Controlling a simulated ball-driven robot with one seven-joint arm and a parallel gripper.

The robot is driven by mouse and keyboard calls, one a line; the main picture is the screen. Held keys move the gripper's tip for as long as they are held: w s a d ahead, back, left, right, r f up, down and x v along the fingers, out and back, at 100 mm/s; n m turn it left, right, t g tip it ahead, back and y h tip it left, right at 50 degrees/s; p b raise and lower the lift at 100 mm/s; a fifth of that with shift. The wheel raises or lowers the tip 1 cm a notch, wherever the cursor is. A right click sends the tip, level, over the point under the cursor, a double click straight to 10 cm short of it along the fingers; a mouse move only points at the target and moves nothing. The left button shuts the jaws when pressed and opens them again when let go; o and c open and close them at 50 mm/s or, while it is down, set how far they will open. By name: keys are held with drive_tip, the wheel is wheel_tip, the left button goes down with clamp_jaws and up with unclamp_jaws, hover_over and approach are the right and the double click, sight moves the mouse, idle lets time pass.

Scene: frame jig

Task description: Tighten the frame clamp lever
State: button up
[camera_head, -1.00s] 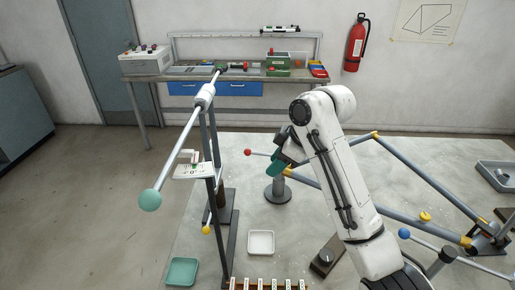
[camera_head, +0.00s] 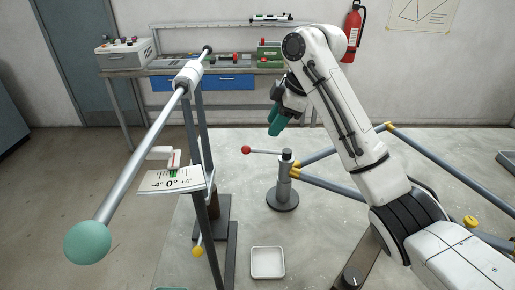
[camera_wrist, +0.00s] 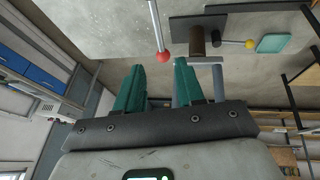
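A lever with a red ball (camera_head: 246,150) sticks out to the left from the top of a grey clamp post (camera_head: 284,185) in the head view. The post stands on a round base, with grey tubes joined by yellow fittings behind it. My gripper (camera_head: 277,128) has teal fingers and appears above and behind the lever, apart from it. In the wrist view my gripper (camera_wrist: 160,68) is open and empty, with a clear gap between its fingers. The red ball (camera_wrist: 163,56) and its rod lie beyond the fingertips there, not between them.
A long bar with a teal ball (camera_head: 88,243) and an angle scale (camera_head: 172,181) reading near 0° stands at the left. A yellow ball (camera_head: 197,251) hangs below it. A white tray (camera_head: 267,262) lies on the grey surface. A workbench (camera_head: 160,71) is behind.

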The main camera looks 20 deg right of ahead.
sight(260, 150)
drive_tip(key=p+x, duration=0.1)
drive_tip(key=x, duration=0.9)
drive_tip(key=shift+f, duration=0.15)
drive_tip(key=shift+c, duration=0.5)
clamp_jaws()
